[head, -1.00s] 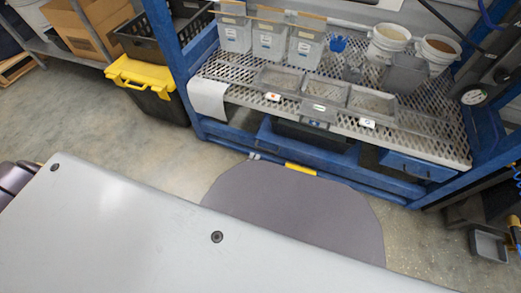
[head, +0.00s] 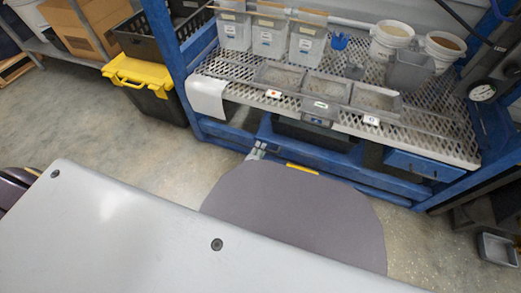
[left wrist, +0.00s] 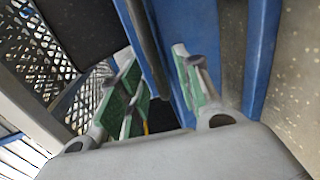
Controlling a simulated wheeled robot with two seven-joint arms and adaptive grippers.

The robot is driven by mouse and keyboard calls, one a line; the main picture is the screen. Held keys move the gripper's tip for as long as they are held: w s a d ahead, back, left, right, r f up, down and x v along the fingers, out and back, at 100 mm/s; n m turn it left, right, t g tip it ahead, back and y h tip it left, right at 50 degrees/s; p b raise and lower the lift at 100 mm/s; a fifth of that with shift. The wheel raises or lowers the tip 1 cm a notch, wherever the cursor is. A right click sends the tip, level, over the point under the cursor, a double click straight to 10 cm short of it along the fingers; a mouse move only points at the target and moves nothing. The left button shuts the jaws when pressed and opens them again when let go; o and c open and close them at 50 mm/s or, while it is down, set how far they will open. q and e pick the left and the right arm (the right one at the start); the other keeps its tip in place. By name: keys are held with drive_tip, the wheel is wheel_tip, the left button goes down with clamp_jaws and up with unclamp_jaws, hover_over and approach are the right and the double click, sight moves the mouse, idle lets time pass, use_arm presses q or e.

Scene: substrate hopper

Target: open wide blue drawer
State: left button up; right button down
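The wide blue drawer (head: 318,155) is under the perforated bench, with a dark space above its front edge. I cannot tell whether it stands slightly out. My left gripper (head: 258,151) shows small at the drawer's left end, mostly hidden by my own body. In the left wrist view, the left gripper (left wrist: 158,88) has its two green-padded fingers apart, with a blue panel edge (left wrist: 168,45) running between and beyond them. Contact with that panel cannot be made out. My right gripper is not in view.
The perforated bench top (head: 235,85) holds grey trays, bins and white buckets (head: 390,40). A smaller blue drawer (head: 425,165) sits at the right under it. A black tote with a yellow lid (head: 148,75) stands left of the frame. Floor in front is partly clear.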

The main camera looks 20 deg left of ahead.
use_arm(q)
drive_tip(key=shift+w+f+b, duration=0.1)
drive_tip(key=shift+w+b, duration=0.2)
drive_tip(key=shift+w, duration=0.4)
drive_tip(key=shift+c, duration=0.2)
clamp_jaws()
